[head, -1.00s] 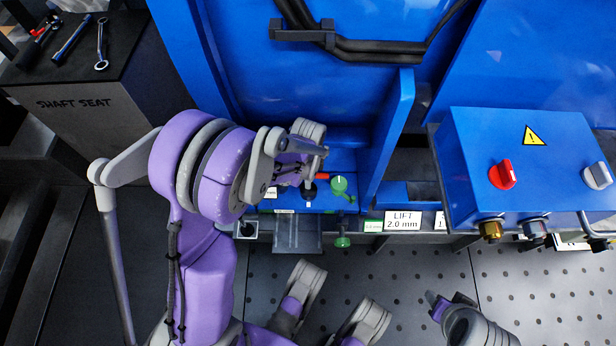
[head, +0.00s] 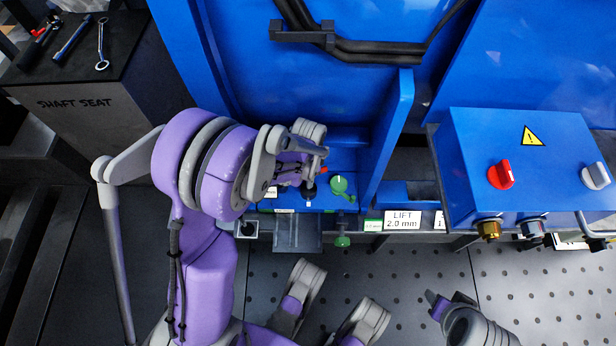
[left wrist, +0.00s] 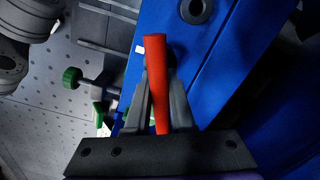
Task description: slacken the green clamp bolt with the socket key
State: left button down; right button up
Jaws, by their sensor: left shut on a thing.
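In the head view only a little red shows by the fingers. A black round piece with a white mark (head: 309,191) is just below the fingers; whether the key touches it I cannot tell. A green round head with a short side arm (head: 340,184) is just right of the gripper, apart from it. A second green knob (head: 343,241) sticks out lower, at the front edge. The key's working end is hidden.
A blue upright plate (head: 391,140) stands close on the right. A blue box with red and white knobs (head: 520,160) is farther right. Loose tools lie on a dark bench top (head: 75,75) at the upper left. Black cables run above.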

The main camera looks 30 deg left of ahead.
pick_arm(q)
jog(key=shift+n, duration=1.8)
